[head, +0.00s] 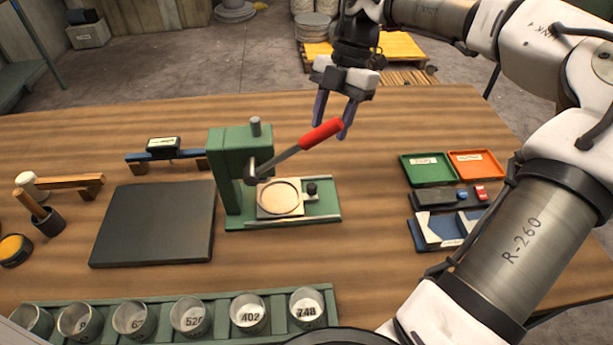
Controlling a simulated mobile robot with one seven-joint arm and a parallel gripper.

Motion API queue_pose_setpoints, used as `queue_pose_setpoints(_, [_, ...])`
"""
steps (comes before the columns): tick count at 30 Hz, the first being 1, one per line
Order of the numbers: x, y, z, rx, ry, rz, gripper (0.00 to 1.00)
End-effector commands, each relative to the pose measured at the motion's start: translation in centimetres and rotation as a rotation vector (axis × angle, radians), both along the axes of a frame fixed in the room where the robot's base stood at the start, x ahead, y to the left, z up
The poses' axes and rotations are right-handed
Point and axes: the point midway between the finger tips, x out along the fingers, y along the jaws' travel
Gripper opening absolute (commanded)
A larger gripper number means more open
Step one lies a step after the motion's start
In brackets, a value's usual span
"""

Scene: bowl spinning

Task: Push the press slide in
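The green press (228,165) stands near the middle of the table, with a lever rising to the right and ending in a red handle (322,132). Its slide (266,211) is a pale plate with a round recess, lying on the green base (325,213) to the right of the press column. A small black knob (312,188) sits at the slide's right end.
A dark mat (155,225) lies left of the press. Numbered cups in a green rack (325,315) line the front. Green (428,168) and orange (475,163) trays are at the right. Bare table lies between press and trays. The raised lever stands over the slide's back side.

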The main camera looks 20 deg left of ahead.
Motion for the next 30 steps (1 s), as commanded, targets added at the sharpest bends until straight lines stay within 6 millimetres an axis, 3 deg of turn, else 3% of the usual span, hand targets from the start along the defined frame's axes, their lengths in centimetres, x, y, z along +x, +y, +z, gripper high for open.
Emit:
queue_pose_setpoints(5, [-1.0,0.3,-2.1,-0.002,0.003,0.002,0.43])
queue_pose_setpoints(18, [-4.1,1.7,-10.2,0.001,0.003,0.004,0.43])
queue_pose_setpoints(24, [-4.7,1.9,-12.0,0.001,0.000,0.003,0.43])
queue_pose_setpoints(30, [-4.8,2.0,-12.5,0.001,0.000,0.003,0.43])
